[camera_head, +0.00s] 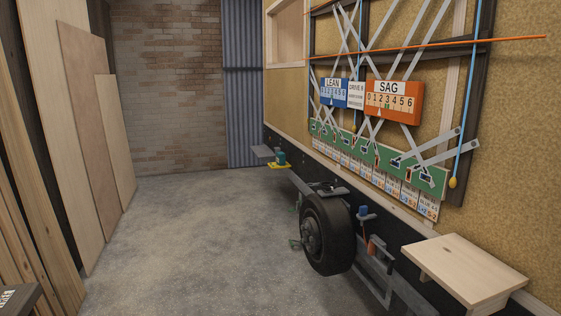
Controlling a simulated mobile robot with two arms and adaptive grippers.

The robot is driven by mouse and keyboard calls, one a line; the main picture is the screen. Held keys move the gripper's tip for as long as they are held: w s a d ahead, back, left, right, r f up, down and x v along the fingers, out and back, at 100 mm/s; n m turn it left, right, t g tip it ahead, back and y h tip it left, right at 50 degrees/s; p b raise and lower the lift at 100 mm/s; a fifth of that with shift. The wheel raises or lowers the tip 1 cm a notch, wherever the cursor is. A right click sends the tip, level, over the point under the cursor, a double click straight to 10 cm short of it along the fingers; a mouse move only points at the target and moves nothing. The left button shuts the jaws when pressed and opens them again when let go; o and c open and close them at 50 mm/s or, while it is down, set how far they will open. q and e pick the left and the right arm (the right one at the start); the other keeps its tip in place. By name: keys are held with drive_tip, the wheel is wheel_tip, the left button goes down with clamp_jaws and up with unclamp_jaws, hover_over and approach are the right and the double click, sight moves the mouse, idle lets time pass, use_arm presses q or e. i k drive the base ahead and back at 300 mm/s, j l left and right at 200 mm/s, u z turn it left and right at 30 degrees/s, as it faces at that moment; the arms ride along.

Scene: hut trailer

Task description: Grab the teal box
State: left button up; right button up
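A small teal item (281,157), which looks like the teal box, stands at the far end of the trailer's side, near the middle of the head view. It is beside a grey ledge (262,151) and just above a yellow plate (279,166). It is too small and far off to tell its exact shape or what it rests on. Neither of my grippers is in view, and nothing is seen touching the teal item.
A trailer wheel (326,233) and a dark metal frame run along the right. A wooden step or shelf (465,268) juts out at the lower right. Tall boards (83,140) lean at the left. The grey floor (190,240) between is clear up to the brick wall (170,85).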

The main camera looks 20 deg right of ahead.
sight(280, 156)
drive_tip(key=i+z, duration=0.1)
drive_tip(key=z, duration=0.4)
drive_tip(key=i, duration=2.1)
drive_tip(key=i+l+u, duration=0.1)
drive_tip(key=i, duration=0.9)
drive_tip(key=i+l, duration=0.15)
drive_tip(key=i, duration=0.9)
drive_tip(key=i+l, duration=0.1)
drive_tip(key=i, duration=0.95)
drive_tip(key=i+l, duration=0.1)
drive_tip(key=i, duration=0.95)
drive_tip(key=j+u, duration=0.05)
